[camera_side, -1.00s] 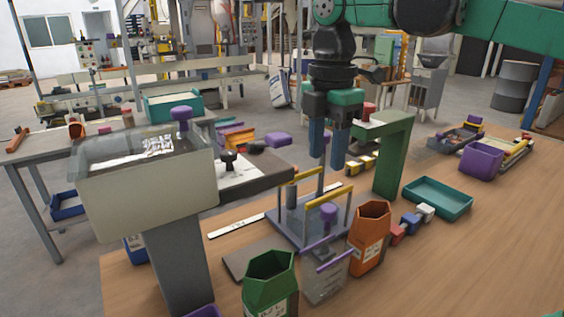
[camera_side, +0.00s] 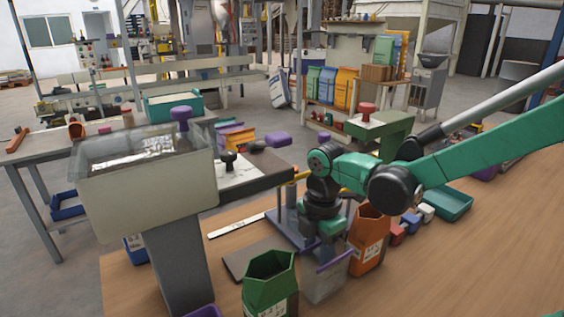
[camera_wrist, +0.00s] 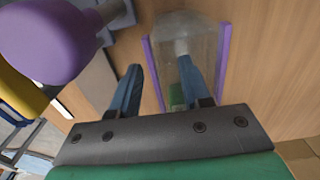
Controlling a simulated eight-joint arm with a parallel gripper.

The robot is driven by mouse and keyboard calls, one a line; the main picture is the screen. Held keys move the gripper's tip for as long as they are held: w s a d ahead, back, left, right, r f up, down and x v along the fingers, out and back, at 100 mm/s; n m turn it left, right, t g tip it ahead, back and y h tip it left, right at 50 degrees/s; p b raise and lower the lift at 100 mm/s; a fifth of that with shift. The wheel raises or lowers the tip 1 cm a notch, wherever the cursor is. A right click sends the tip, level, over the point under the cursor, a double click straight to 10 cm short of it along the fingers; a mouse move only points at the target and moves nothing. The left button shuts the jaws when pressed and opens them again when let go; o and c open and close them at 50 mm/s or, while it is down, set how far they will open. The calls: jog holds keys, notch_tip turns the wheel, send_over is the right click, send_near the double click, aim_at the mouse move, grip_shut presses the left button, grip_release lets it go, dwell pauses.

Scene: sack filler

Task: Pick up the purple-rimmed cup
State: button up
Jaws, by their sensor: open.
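The purple-rimmed cup (camera_side: 322,284) is a clear container on the wooden table, between the green and orange containers. In the wrist view the cup (camera_wrist: 200,32) is at the top, right of centre, with purple rim strips on both sides. My gripper (camera_wrist: 158,64) is open, pointing down at the cup. Its two blue fingers lie either side of the left rim strip: the left one outside, the right one overlapping the clear cup. I cannot tell whether they touch it. In the side view my gripper (camera_side: 326,248) is just above and behind the cup, its fingertips partly hidden.
The green container (camera_side: 268,285) stands left of the cup and the orange one (camera_side: 369,238) right. A purple knob (camera_wrist: 50,35) and a yellow bar (camera_wrist: 20,92) are close left of my gripper. A teal tray (camera_side: 450,205) is farther right. The front right tabletop is clear.

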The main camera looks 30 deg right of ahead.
jog(key=shift+f, duration=0.85)
grip_shut()
jog(key=shift+r, duration=0.1)
